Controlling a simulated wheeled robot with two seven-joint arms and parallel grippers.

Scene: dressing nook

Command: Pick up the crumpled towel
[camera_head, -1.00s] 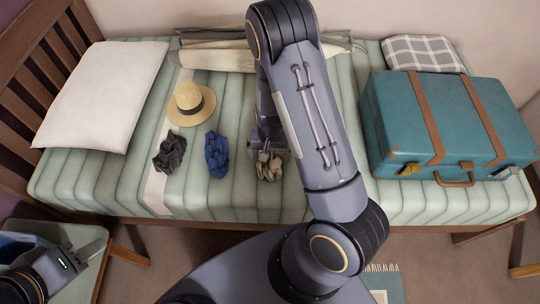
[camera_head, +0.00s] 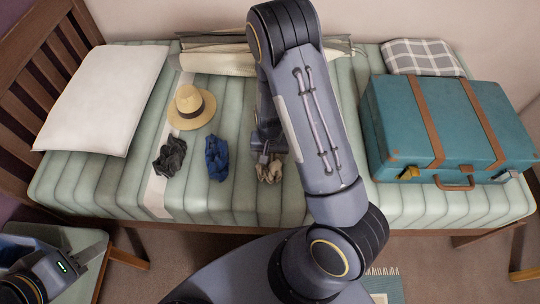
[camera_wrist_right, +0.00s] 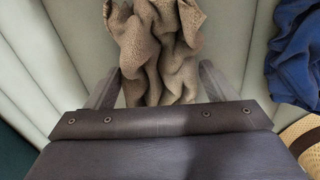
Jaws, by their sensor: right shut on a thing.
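The crumpled towel is a beige, folded heap on the bed; in the head view the towel (camera_head: 269,170) shows just below my right gripper (camera_head: 265,157), partly hidden by it. In the right wrist view the towel (camera_wrist_right: 155,50) lies between the two fingers of my right gripper (camera_wrist_right: 160,88), which are shut on it. The towel still appears to lie at the mattress; I cannot tell whether it is lifted. My left gripper (camera_head: 92,256) is at the lower left, over a small table and away from the towel; its finger opening is not clear.
A blue crumpled cloth (camera_head: 216,158) and a dark grey one (camera_head: 170,157) lie left of the towel. A straw hat (camera_head: 190,107) lies behind them. A teal suitcase (camera_head: 395,120) stands on the right of the bed, a white pillow (camera_head: 100,98) on the left.

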